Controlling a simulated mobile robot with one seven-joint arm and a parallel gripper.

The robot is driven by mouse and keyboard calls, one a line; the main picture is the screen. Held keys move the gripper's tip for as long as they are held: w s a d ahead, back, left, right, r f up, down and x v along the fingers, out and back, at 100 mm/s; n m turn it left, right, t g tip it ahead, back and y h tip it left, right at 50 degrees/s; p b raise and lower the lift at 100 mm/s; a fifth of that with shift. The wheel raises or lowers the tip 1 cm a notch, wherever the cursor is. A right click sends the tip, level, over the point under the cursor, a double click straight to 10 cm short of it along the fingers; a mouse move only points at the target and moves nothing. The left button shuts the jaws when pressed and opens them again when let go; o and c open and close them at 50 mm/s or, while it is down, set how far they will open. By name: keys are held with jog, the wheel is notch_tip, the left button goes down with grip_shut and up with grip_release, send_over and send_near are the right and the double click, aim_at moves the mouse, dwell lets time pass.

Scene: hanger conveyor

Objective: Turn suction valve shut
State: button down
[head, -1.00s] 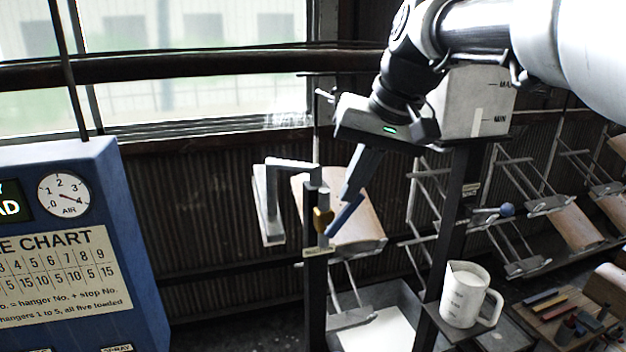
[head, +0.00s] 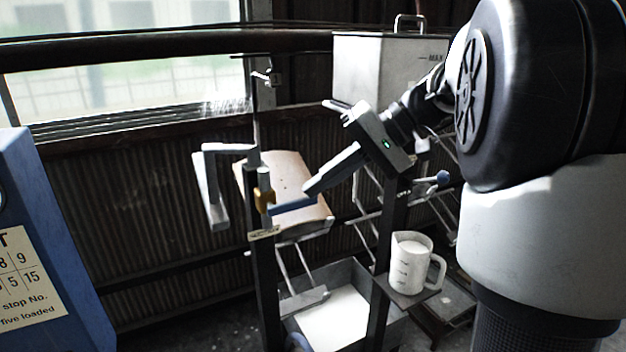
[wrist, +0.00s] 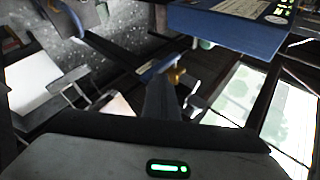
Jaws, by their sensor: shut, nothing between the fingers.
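The suction valve appears to be the brass body (head: 265,197) with a blue lever handle (head: 293,206) on a dark post. The lever points right from the brass body, close to level in the head view. A small label plate (head: 264,233) sits below it; I cannot read it. My gripper (head: 309,190) is shut and empty, its fingertips at the free end of the lever, seemingly touching its upper side. In the wrist view the brass body (wrist: 176,76) and lever (wrist: 158,67) show just beyond my fingers, which hide part of them.
A white tank (head: 375,75) stands on a post at the back. A measuring jug (head: 410,265) stands on a small shelf right of the valve post. A tray with white contents (head: 335,318) lies below.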

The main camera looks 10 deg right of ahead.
jog(key=shift+d+f, duration=0.2)
jog(key=shift+f, duration=0.35)
